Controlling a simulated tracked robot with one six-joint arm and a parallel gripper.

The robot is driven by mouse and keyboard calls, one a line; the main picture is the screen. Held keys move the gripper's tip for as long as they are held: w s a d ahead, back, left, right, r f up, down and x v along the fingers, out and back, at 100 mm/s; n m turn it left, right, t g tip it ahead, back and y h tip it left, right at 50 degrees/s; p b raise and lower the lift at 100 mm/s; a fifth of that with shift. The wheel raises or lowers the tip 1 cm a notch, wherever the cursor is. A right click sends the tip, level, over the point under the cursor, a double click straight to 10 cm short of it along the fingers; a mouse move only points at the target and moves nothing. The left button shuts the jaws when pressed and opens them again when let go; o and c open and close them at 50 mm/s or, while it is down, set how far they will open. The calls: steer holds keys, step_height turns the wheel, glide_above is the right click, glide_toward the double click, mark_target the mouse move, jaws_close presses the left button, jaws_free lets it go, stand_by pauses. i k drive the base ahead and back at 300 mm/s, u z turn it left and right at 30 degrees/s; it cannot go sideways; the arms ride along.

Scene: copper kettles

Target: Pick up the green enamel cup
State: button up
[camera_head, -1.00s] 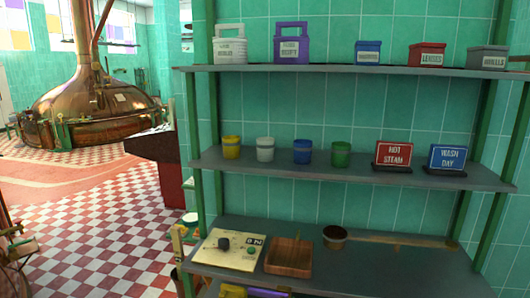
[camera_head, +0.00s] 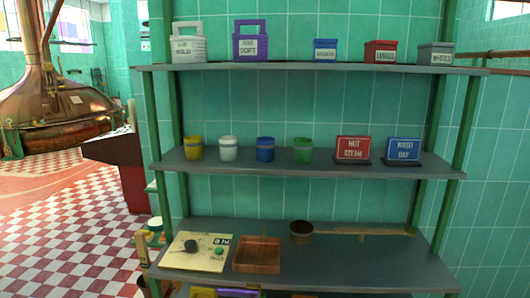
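The green enamel cup (camera_head: 303,150) stands upright on the middle shelf (camera_head: 320,172) of a shelf rack. It is the rightmost in a row of cups. To its left stand a blue cup (camera_head: 265,149), a white cup (camera_head: 228,149) and a yellow cup (camera_head: 193,148), with small gaps between them. A red "HOT STEAM" sign (camera_head: 353,149) stands to its right. My gripper does not show in this view.
A blue sign (camera_head: 403,151) stands further right. The upper shelf holds labelled caddies and boxes, including a purple caddy (camera_head: 251,42). The lower shelf has a paper board (camera_head: 198,250), a wooden tray (camera_head: 257,254) and a brown pot (camera_head: 301,231). Checkered floor lies open at left.

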mark_target(303, 147)
steer(key=u, duration=0.35)
steer(key=i, duration=0.6)
steer(key=u, duration=0.7)
steer(key=i, duration=0.45)
steer(key=u, duration=0.1)
